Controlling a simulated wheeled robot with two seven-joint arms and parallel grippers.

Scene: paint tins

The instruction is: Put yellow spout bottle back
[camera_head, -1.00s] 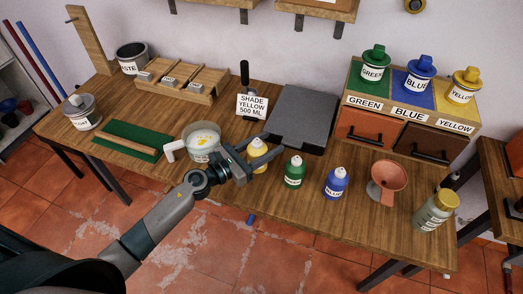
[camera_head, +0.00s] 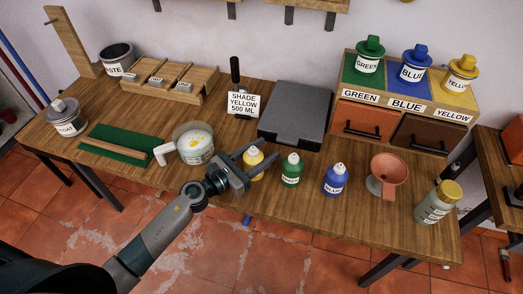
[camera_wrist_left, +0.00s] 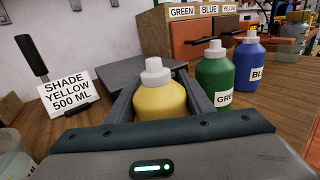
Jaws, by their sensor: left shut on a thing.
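The yellow spout bottle (camera_head: 254,163) stands upright near the front of the table, left of the green spout bottle (camera_head: 291,170). My left gripper (camera_head: 250,158) is around it. In the left wrist view the yellow bottle (camera_wrist_left: 161,97) sits between the two fingers, and the gripper is shut on it. Its label is not visible there. The blue spout bottle (camera_head: 335,179) stands right of the green one. My right gripper is not in view.
A jug with yellow paint (camera_head: 194,144) stands close left of my left gripper. Behind are a sign (camera_head: 243,104) and a dark grey plate (camera_head: 296,115). Paint tins top the drawer box (camera_head: 366,120).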

